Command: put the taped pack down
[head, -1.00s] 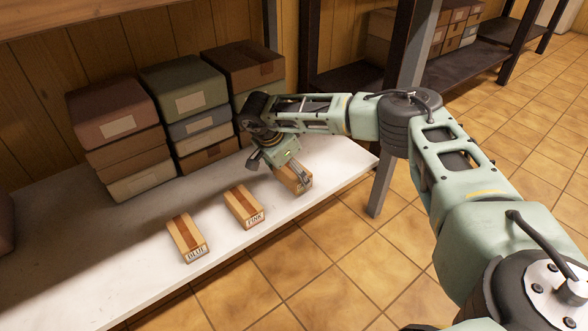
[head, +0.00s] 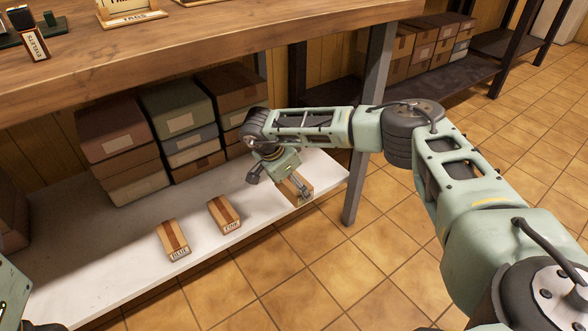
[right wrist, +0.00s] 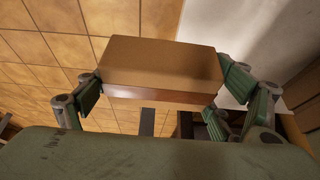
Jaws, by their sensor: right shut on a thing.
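My right gripper (head: 294,188) is shut on a taped cardboard pack (head: 301,183) near the right end of the white lower shelf (head: 110,255). In the right wrist view, the pack (right wrist: 160,68) sits between the green fingers, its plain brown side toward the camera. Whether it touches the shelf is hard to tell; it overlaps the front edge in the head view. The gripper hides its label. My left gripper is not in view.
Stacks of lidded boxes (head: 178,115) stand along the back of the shelf. A wooden bench top (head: 230,45) lies above it, with small items at far left. A grey post (head: 363,165) stands at the shelf's right end. Bare shelf lies left of the BLUE pack.

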